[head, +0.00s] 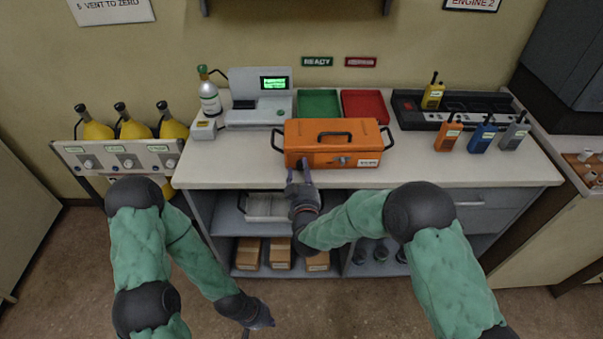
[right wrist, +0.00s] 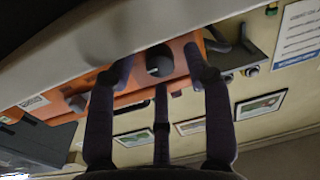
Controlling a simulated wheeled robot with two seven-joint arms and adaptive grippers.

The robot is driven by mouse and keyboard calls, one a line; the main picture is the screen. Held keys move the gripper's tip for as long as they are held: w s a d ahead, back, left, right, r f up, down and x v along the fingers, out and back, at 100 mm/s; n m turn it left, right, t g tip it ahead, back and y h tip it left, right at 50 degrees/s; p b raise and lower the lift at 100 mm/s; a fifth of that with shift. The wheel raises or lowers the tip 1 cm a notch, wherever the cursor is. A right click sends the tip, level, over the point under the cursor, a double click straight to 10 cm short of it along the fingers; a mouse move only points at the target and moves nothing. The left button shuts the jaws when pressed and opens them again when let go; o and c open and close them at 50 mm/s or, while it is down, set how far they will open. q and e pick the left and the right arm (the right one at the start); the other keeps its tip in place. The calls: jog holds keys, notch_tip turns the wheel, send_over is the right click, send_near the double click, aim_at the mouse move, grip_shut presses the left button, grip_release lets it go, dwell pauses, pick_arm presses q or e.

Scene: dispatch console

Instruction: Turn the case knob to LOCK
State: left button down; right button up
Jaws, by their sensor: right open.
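In the right wrist view a dark round knob (right wrist: 159,62) shows on the orange front, between the open fingers (right wrist: 160,80). I cannot tell if the fingers touch it, and its setting is not readable. A silver latch-like fitting (head: 342,160) and a white label (head: 368,163) are farther right on the front. My left gripper (head: 258,322) hangs low over the floor, its fingers unclear.
Behind the case are a green tray (head: 318,103) and a red tray (head: 366,107). A printer-like device (head: 258,98) and a small bottle (head: 208,95) stand at left. Several radios (head: 481,135) stand at right. The counter's front edge (head: 400,187) lies just below my right gripper.

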grip_shut()
jog(key=shift+n, duration=0.3)
jog(key=n+p, duration=0.1)
jog(key=n, duration=0.2)
jog(key=n+p, duration=0.1)
jog(key=n, duration=0.4)
jog(key=shift+r, duration=0.1)
jog(key=n+p, duration=0.1)
jog(key=n, duration=0.1)
jog(key=n+p, duration=0.1)
jog(key=n, duration=0.2)
jog(key=shift+g+h, duration=0.3)
jog(key=shift+a+n+p, duration=0.1)
jog(key=shift+n+p, duration=0.65)
jog(key=shift+n, duration=1.15)
